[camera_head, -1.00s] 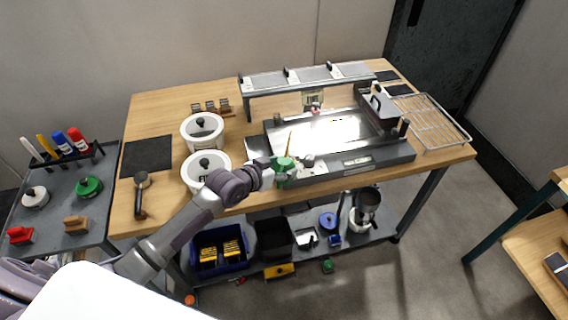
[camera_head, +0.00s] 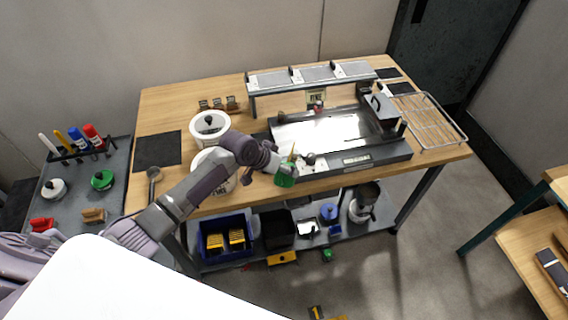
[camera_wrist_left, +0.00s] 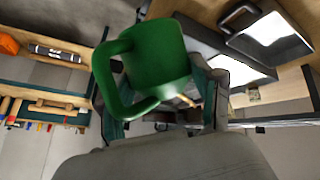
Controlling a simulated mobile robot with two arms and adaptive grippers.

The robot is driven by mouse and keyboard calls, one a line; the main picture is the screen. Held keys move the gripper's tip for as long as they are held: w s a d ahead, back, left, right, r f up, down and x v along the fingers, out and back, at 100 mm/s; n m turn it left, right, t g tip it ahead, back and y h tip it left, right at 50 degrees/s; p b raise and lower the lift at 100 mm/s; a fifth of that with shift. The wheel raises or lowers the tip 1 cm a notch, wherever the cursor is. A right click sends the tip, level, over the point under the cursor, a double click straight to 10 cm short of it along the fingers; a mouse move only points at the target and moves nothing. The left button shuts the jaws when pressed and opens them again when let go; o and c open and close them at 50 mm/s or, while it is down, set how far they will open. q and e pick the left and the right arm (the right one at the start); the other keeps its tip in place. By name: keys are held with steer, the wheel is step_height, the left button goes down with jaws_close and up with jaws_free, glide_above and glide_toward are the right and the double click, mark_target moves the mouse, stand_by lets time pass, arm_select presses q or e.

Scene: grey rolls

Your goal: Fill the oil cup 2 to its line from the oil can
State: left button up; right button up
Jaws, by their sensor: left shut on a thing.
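My left gripper (camera_head: 280,170) is shut on the green oil can (camera_head: 285,180) at the front edge of the grey machine bed (camera_head: 400,151). In the left wrist view the can (camera_wrist_left: 160,55) sits between the fingers (camera_wrist_left: 160,100), with its looped handle to the left. A thin tan spout shows beside the can in the head view. A small knobbed fitting (camera_head: 310,158) sits on the bed just right of the can; I cannot tell whether it is oil cup 2. Any fill line is too small to see. My right gripper is not in view.
A raised rack (camera_head: 310,76) spans the back, and a wire grid (camera_head: 430,120) lies at the right. A black mat (camera_head: 158,150) is clear.

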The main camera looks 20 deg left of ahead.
arm_select(q)
steer(key=shift+w+r+g+p, duration=0.15)
steer(key=shift+r+g+p, duration=0.75)
steer(key=shift+p, duration=0.45)
step_height(320, 180, down, 2)
steer(key=t+b, duration=0.1)
steer(key=b, duration=0.2)
steer(key=shift+f+t, duration=0.1)
steer(key=shift+t, duration=0.2)
steer(key=shift+t+b, duration=0.3)
steer(key=shift+b, duration=0.15)
steer(key=shift+f+t+b, duration=0.15)
steer(key=shift+t+b, duration=0.15)
steer(key=shift+b, duration=0.05)
steer(key=t+b, duration=0.1)
steer(key=b, duration=0.1)
steer(key=w+m+t+b, duration=0.1)
steer(key=t+b, duration=0.1)
steer(key=b, duration=0.1)
steer(key=t+b, duration=0.1)
steer(key=b, duration=0.1)
steer(key=shift+w+f+t+b, duration=0.25)
steer(key=shift+f+t+b, duration=0.1)
steer(key=shift+t, duration=0.05)
steer(key=shift+w+r+m+t+b, duration=0.1)
steer(key=shift+w+m+t+b, duration=0.05)
steer(key=shift+m+t+b, duration=0.2)
steer(key=shift+r, duration=0.15)
